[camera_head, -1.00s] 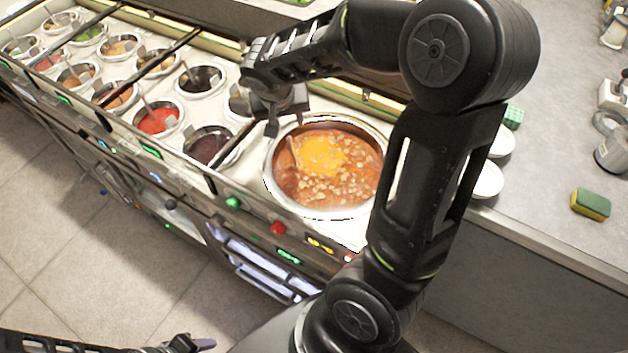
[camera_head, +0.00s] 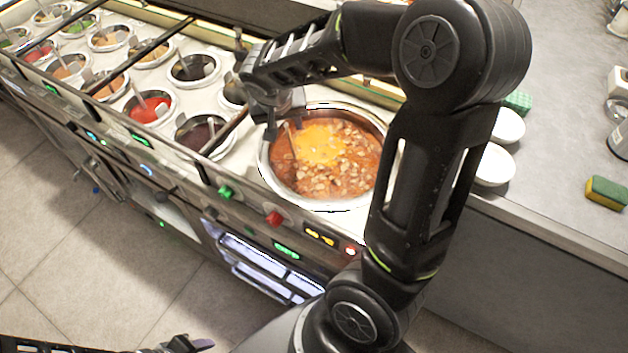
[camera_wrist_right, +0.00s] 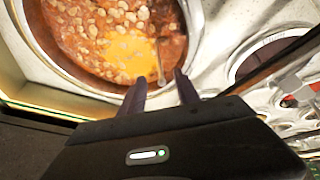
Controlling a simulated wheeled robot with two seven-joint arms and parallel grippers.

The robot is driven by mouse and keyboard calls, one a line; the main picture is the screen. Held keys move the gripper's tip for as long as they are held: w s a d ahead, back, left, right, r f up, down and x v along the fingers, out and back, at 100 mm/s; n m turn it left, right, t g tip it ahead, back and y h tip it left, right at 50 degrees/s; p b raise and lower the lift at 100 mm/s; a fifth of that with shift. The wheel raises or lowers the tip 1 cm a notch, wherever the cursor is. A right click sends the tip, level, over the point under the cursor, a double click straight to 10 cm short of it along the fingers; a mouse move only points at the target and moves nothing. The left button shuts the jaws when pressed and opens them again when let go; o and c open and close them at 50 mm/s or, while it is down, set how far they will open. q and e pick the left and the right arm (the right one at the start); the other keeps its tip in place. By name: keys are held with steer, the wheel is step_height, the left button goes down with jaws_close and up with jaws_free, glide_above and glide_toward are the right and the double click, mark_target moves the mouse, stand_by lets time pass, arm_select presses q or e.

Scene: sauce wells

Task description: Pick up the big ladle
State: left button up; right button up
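The big ladle (camera_head: 291,140) shows as a thin metal handle standing tilted in the large round pot (camera_head: 262,165) of orange-brown stew; its bowl is hidden in the food. My right gripper (camera_head: 284,120) is over the pot's left rim, close to the handle. In the right wrist view, its two fingers (camera_wrist_right: 161,84) are apart with nothing between them, and the ladle handle (camera_wrist_right: 160,65) lies just beyond the tips, roughly in line with the gap. Contact cannot be told. My left gripper (camera_head: 190,344) is at the bottom edge, far from the pot, partly cut off.
Several small sauce wells, including a red one (camera_head: 150,107), sit left of the pot, some with ladles. Dark bars (camera_head: 225,134) cross the counter near the gripper. White bowls (camera_head: 494,165) and a sponge (camera_head: 606,193) are on the right counter.

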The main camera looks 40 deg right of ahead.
steer(key=shift+x, duration=1.05)
steer(key=p+x, duration=0.1)
steer(key=x, duration=0.4)
steer(key=shift+s+a+f, duration=0.1)
steer(key=shift+c, duration=0.2)
jaws_close()
stand_by(0.9)
